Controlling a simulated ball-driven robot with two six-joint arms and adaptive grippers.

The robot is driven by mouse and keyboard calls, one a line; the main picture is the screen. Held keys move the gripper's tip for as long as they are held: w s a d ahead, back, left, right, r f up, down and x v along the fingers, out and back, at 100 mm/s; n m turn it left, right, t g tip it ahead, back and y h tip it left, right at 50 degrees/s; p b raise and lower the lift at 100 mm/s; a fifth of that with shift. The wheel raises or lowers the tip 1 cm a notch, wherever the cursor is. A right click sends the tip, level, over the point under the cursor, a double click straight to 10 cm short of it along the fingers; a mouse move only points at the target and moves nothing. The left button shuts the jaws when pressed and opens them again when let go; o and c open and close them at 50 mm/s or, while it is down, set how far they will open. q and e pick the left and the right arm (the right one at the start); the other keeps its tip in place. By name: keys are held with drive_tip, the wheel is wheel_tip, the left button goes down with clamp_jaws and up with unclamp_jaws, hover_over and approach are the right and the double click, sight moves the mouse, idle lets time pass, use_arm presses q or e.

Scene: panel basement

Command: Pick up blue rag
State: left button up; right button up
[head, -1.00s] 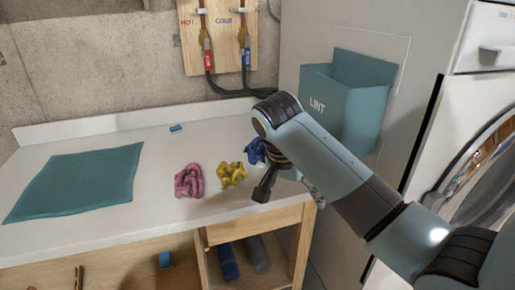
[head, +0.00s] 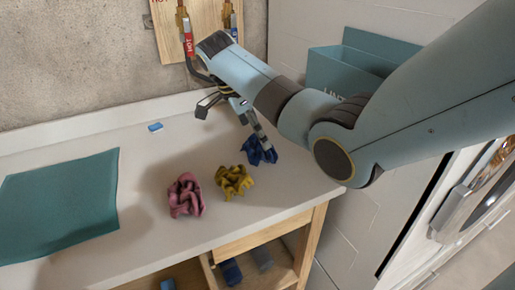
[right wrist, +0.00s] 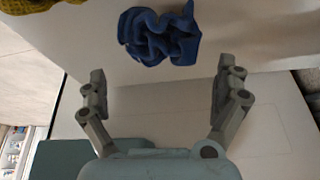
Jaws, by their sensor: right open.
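The crumpled blue rag (head: 262,152) lies on the white countertop, right of the yellow rag (head: 233,181) and the pink rag (head: 185,196). My right gripper (head: 234,124) reaches in from the right, above the counter behind the blue rag. One finger overlaps the rag's upper edge in the head view. In the right wrist view the blue rag (right wrist: 160,36) lies just beyond the spread fingers of my right gripper (right wrist: 160,80), between their lines. The jaws are open and empty. My left gripper is not in view.
A teal mat (head: 60,206) covers the counter's left part. A small blue block (head: 155,127) lies near the back wall. The teal lint bin (head: 345,68) hangs on the right wall. A washing machine (head: 478,190) stands at right.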

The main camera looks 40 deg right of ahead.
sight(259, 143)
drive_tip(key=shift+d+f, duration=0.1)
drive_tip(key=shift+f, duration=0.25)
drive_tip(key=x, duration=0.5)
drive_tip(key=shift+w+a+f, duration=0.1)
drive_tip(key=shift+a+f, duration=0.05)
drive_tip(key=shift+a, duration=0.2)
drive_tip(key=shift+c, duration=0.7)
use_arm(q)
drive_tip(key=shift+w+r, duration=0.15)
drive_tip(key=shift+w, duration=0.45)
use_arm(e)
drive_tip(key=c, duration=0.5)
